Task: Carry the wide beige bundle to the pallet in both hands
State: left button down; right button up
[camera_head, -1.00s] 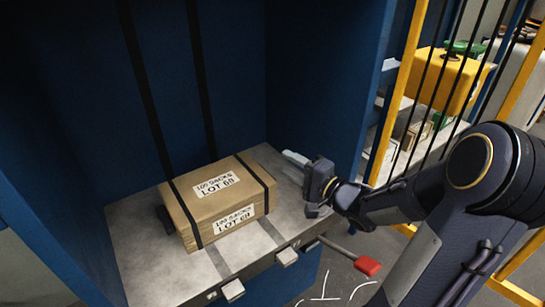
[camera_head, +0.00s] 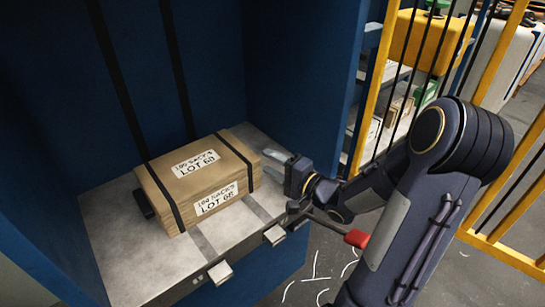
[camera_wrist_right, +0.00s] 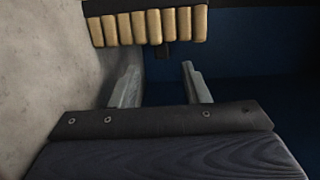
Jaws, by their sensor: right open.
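The wide beige bundle (camera_head: 183,192) lies on a grey metal shelf (camera_head: 150,268) inside a blue bay. It is box-shaped, with two dark straps and white "LOT 68" labels. A dark tab (camera_head: 143,203) sticks out at its left end. My right gripper (camera_head: 275,156) is just off the bundle's right end, fingers towards it, open and empty. In the right wrist view, the bundle's end (camera_wrist_right: 150,27) shows several beige folds at the top. My left gripper is out of view.
Blue bay walls (camera_head: 298,80) stand behind and beside the shelf. A red-ended lever (camera_head: 357,238) juts out near my right forearm. A yellow barred fence (camera_head: 375,90) stands to the right, with shelves and cases behind it. The pallet is not recognisable.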

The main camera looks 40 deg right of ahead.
aim_at(251, 152)
jog(key=b+x, duration=0.2)
jog(key=x, duration=0.5)
jog(key=shift+w+a+r, duration=0.15)
jog(key=shift+w, duration=0.05)
grip_shut()
dwell(1.2)
